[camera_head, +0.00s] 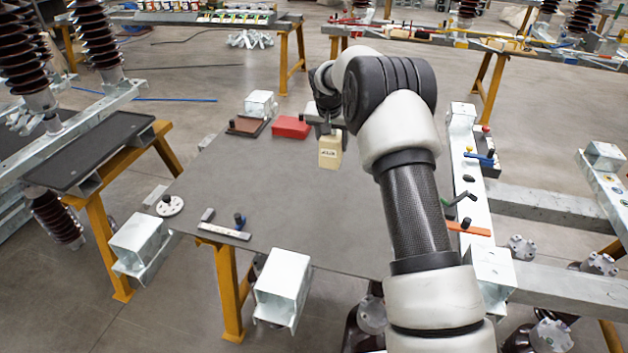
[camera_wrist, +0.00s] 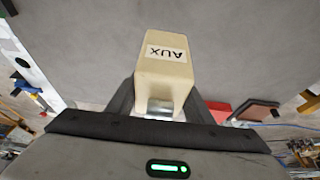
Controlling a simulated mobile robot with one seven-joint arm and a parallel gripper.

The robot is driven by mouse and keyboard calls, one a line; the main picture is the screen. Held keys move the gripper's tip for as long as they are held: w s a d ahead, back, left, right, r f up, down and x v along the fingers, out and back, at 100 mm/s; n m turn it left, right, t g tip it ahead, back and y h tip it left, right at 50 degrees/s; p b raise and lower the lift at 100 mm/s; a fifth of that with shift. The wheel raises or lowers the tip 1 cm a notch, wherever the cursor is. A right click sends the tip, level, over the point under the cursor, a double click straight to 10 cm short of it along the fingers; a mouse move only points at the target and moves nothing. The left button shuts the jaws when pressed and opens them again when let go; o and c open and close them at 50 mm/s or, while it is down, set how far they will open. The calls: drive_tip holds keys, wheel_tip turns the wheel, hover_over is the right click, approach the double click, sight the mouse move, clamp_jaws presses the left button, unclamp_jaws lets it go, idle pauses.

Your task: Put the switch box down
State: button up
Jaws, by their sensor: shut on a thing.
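The switch box is a cream block labelled AUX (camera_head: 330,152), held out over the grey tabletop (camera_head: 265,200) right of the red block. It also shows in the wrist view (camera_wrist: 163,75), between my fingers, with its label facing the camera. My gripper (camera_head: 327,125) is shut on it; in the head view my arm partly hides the fingers. The wrist view shows both dark fingers (camera_wrist: 158,108) on either side of the box's near end. I cannot tell whether the box touches the tabletop or hangs just above it.
A red block (camera_head: 291,127), a brown plate (camera_head: 247,126) and a galvanised box (camera_head: 260,104) are at the table's far edge. A grey L-shaped bracket (camera_head: 224,231) and a round white disc (camera_head: 170,206) are near its left front. A metal rail (camera_head: 470,190) with tools runs along the right. The table's middle is clear.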

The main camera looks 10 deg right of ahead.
wheel_tip(320, 180, down, 10)
drive_tip(key=shift+w+r, duration=0.1)
drive_tip(key=shift+r, duration=0.1)
drive_tip(key=shift+f+b, duration=0.1)
drive_tip(key=shift+b, duration=0.2)
drive_tip(key=shift+f, duration=0.15)
drive_tip(key=o, duration=1.4)
